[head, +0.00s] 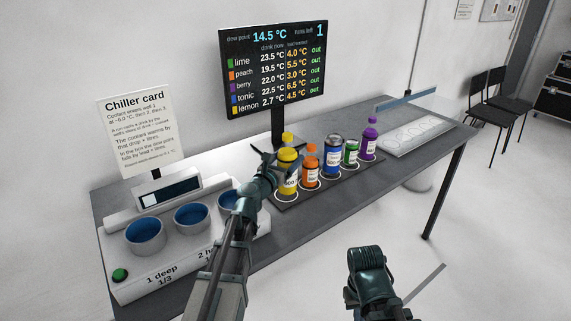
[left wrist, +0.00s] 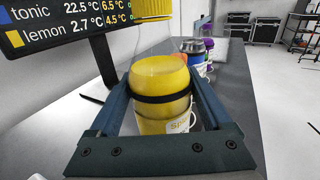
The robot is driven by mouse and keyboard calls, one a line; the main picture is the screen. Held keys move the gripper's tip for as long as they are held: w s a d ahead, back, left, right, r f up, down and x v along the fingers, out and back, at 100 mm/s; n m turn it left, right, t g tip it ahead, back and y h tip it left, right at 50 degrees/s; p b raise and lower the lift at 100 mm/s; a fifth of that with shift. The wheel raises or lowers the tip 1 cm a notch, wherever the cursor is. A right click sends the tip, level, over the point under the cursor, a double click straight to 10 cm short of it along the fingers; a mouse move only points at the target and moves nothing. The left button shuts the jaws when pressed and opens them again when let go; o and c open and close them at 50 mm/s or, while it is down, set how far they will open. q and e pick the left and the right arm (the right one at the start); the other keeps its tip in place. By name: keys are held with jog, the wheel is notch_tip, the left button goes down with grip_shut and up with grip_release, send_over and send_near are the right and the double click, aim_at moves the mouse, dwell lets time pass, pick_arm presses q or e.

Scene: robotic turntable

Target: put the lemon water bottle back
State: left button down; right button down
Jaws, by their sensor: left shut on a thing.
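The lemon water bottle is the yellow one (head: 287,180), at the left end of a row on the dark mat (head: 318,187). It stands upright over the leftmost white ring; I cannot tell if its base touches. My left gripper (head: 277,156) is shut on it, and the left wrist view shows a finger on each side of the yellow body (left wrist: 160,85). The display (head: 275,68) lists lemon at 2.7 °C, with no "out" mark beside it. My right arm shows at the bottom; its gripper (head: 368,262) does not show clearly.
Orange (head: 311,170), blue (head: 333,158), green (head: 351,153) and purple (head: 369,142) drinks stand to the right, close together. The chiller (head: 170,262), with blue-lined wells and a green button (head: 120,275), is at the left. A white tray (head: 420,133) lies far right.

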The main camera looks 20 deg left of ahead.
pick_arm(q)
jog(key=w+f+b, duration=0.1)
jog(key=f+b, duration=0.1)
jog(key=w+a+f+b, duration=0.1)
jog(key=shift+w+f+b, duration=0.2)
jog(key=shift+f+b, duration=0.2)
jog(key=shift+f, duration=0.1)
grip_release()
jog(key=s+a, duration=0.2)
jog(key=s, duration=1)
jog(key=shift+a, duration=0.2)
